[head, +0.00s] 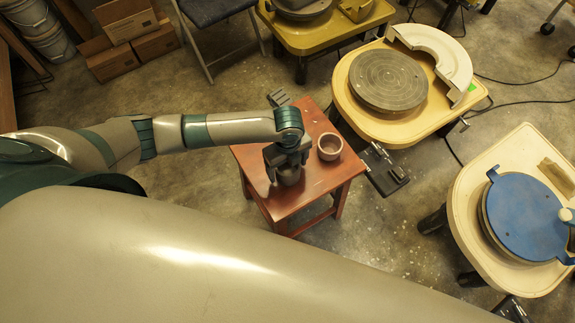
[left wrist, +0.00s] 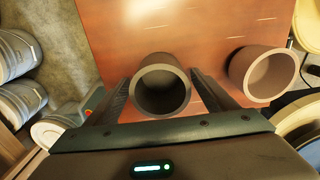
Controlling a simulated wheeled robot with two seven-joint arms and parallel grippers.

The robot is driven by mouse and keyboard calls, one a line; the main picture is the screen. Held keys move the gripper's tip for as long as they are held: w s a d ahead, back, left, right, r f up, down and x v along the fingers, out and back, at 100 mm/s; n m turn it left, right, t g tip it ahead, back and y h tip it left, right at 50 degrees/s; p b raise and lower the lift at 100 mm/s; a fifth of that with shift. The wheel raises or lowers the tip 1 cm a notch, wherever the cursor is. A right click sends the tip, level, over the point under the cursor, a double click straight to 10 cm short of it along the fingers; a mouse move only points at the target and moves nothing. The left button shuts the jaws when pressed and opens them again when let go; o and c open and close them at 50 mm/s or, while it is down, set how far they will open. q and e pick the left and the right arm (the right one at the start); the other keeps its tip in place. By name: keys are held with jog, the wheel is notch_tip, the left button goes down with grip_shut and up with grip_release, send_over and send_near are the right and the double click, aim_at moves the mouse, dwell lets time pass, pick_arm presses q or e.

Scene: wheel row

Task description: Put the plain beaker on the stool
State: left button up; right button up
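The stool (head: 325,183) is a small red-brown wooden stool in the middle of the head view. A plain grey-brown beaker (head: 289,176) is at its near left part, upright over the top. My left gripper (head: 287,163) reaches down over this beaker. In the left wrist view the beaker (left wrist: 137,86) sits between the two fingers, close to both. Whether they press on it, and whether its base touches the stool, I cannot tell. A second, pinkish-brown cup (head: 329,147) stands on the stool to the right, apart from the gripper. My right gripper is out of view.
A cream pottery wheel (head: 375,125) with a grey disc and a black pedal (head: 384,170) stands right of the stool. Another wheel with a blue disc (head: 525,215) is at the far right. Cardboard boxes (head: 125,40) and a chair (head: 207,12) are at the back left.

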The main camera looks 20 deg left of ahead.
pick_arm(q)
jog(key=shift+r, duration=0.1)
jog(key=shift+r, duration=0.5)
notch_tip(320, 180, up, 10)
jog(key=shift+r+b, duration=0.1)
jog(key=shift+b, duration=0.3)
jog(key=shift+r, duration=0.45)
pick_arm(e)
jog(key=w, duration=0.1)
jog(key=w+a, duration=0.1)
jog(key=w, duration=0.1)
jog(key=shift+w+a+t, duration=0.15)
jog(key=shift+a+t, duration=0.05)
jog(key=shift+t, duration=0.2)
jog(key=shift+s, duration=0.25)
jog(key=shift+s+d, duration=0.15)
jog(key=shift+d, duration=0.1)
